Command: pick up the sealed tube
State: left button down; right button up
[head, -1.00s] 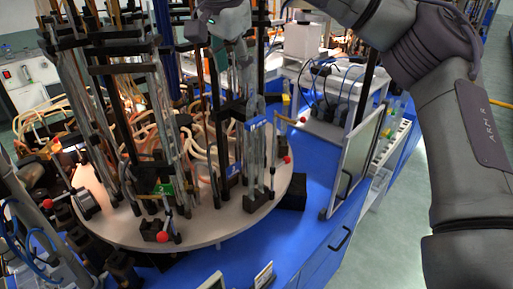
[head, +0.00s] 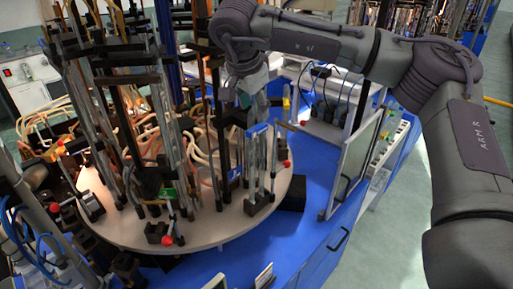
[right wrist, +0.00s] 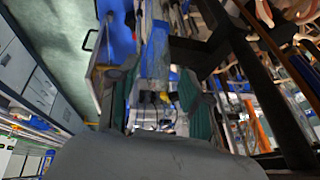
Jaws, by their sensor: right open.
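Clear glass tubes (head: 258,165) stand upright in a black holder with a blue band at the right side of the round turntable (head: 225,228). I cannot tell for certain which one is the sealed tube. My right gripper (head: 246,95) is just above these tubes, pointing down. In the right wrist view, my right gripper (right wrist: 155,108) is open, with green pads on both sides. A clear, glassy tube (right wrist: 156,55) shows between and beyond the fingertips; contact is not visible.
Tall black and metal stands with tubing (head: 85,110) crowd the turntable's left and middle. A framed panel (head: 355,160) stands on the blue bench (head: 310,215) at right. Red-knobbed levers (head: 168,240) stick out at the turntable's edge.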

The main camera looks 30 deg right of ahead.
jog(key=shift+x, duration=0.95)
jog(key=shift+c, duration=0.3)
grip_shut()
